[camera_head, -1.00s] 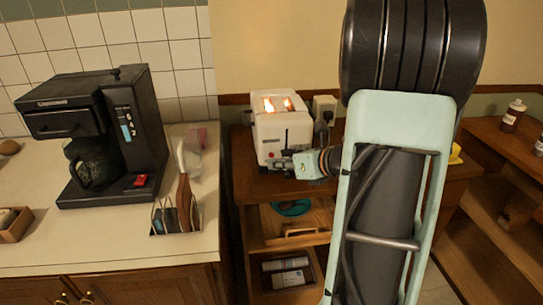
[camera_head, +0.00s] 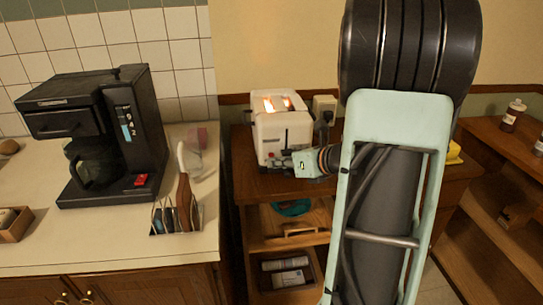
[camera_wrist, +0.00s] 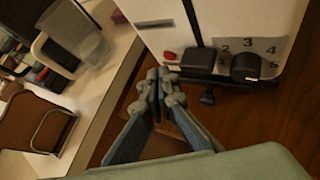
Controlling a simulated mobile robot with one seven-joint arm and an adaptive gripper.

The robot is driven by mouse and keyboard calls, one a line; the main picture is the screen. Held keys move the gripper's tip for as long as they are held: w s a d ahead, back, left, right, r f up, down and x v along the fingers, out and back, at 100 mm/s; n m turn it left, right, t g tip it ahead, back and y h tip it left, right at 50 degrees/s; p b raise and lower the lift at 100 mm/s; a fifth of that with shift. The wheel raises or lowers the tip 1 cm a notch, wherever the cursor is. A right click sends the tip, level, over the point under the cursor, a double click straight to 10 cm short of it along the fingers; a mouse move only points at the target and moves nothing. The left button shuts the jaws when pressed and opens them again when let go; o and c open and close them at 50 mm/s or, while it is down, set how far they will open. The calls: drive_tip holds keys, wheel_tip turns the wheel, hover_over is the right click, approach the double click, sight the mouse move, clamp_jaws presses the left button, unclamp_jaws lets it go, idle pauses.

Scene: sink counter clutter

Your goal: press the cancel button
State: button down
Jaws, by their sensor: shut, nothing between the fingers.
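A white toaster (camera_head: 284,135) stands on the wooden cabinet, with its slots glowing orange on top. In the wrist view its front face (camera_wrist: 225,22) shows a small red button (camera_wrist: 170,55), a black lever (camera_wrist: 197,61) in a vertical slot, and a black dial (camera_wrist: 246,66) with numbers around it. I see no readable label on the red button. My gripper (camera_wrist: 158,80) is shut and empty, its fingertips just below and left of the red button in the wrist view. I cannot tell whether they touch the toaster. In the head view my gripper (camera_head: 287,161) is at the toaster's lower front.
A black coffee maker (camera_head: 103,130) and a utensil holder (camera_head: 172,222) stand on the counter at the left. A wall outlet with a plug (camera_head: 324,108) is behind the toaster. Open shelves (camera_head: 300,232) lie below it. Bottles (camera_head: 513,115) stand on a shelf at the right.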

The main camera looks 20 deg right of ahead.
idle(0.6)
drive_tip(key=shift+w+d, duration=0.1)
drive_tip(key=shift+w, duration=0.3)
drive_tip(key=shift+w+d+r, duration=0.1)
drive_tip(key=shift+w+d, duration=0.1)
drive_tip(key=shift+w, duration=0.3)
idle(1.0)
drive_tip(key=shift+s, duration=0.45)
drive_tip(key=shift+s+a, duration=0.15)
drive_tip(key=shift+s, duration=0.3)
drive_tip(key=s, duration=0.1)
drive_tip(key=s+a, duration=0.1)
drive_tip(key=s, duration=0.2)
drive_tip(key=shift+s+a+b, duration=0.25)
drive_tip(key=shift+s+b, duration=0.05)
drive_tip(key=shift+s, duration=0.1)
